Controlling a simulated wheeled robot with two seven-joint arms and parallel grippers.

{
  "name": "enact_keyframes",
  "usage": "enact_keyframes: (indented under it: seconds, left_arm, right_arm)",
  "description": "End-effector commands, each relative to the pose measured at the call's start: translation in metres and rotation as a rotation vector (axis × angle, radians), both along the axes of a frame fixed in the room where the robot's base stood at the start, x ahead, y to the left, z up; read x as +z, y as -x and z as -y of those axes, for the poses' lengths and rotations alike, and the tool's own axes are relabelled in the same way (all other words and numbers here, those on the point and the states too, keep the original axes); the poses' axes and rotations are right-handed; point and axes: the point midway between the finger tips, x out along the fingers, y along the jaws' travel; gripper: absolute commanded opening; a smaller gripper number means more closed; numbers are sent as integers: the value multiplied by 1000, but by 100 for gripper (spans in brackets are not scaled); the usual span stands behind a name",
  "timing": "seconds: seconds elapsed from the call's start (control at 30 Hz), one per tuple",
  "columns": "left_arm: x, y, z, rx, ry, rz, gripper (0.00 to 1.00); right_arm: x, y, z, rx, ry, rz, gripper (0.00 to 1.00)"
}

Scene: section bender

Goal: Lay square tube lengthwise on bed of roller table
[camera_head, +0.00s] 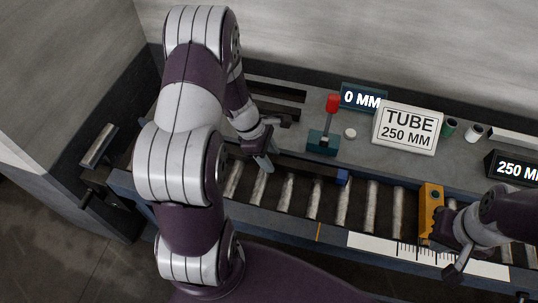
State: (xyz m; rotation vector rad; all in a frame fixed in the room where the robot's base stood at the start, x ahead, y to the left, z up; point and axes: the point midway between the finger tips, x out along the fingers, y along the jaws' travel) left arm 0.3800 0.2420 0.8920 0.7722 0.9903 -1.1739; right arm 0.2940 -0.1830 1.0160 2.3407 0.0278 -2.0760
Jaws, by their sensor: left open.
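A long dark bar with a blue end, which looks like the square tube (310,168), runs lengthwise along the rear side of the roller table's bed (287,193). I cannot tell whether it rests fully on the rollers. My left gripper (263,162) is open at the bar's left part, with a fingertip low over the rollers. My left arm hides the bar's left end. My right gripper (448,254) has its fingers apart beside the yellow stop block (431,207) at the right of the bed. I see nothing between those fingers.
A white ruler strip (385,248) lines the table's front edge. Behind the bed stand a red-knobbed lever (332,105), a "0 MM" display (362,98), a "TUBE 250 MM" sign (407,128), small cylinders (449,127) and a "250 MM" display (512,168). The middle rollers are clear.

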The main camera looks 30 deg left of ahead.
Motion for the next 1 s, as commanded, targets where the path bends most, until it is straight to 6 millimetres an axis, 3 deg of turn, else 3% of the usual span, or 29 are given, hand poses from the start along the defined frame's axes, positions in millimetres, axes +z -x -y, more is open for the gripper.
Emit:
enact_keyframes:
  seconds: [0.3, 0.7, 0.83, 1.0]
  left_arm:
    - [9, -6, -5, 7, -9, 18, 61]
    - [97, 8, -40, 4, -6, 11, 61]
    - [113, 11, -47, 2, -3, 7, 61]
    - [118, 13, -49, 1, -2, 4, 61]
  right_arm:
    - [1, 0, 0, 0, 0, 0, 0]
    - [8, 0, 0, 0, 0, 0, 0]
    - [8, 0, 0, 0, 0, 0, 0]
    - [8, 0, 0, 0, 0, 0, 0]
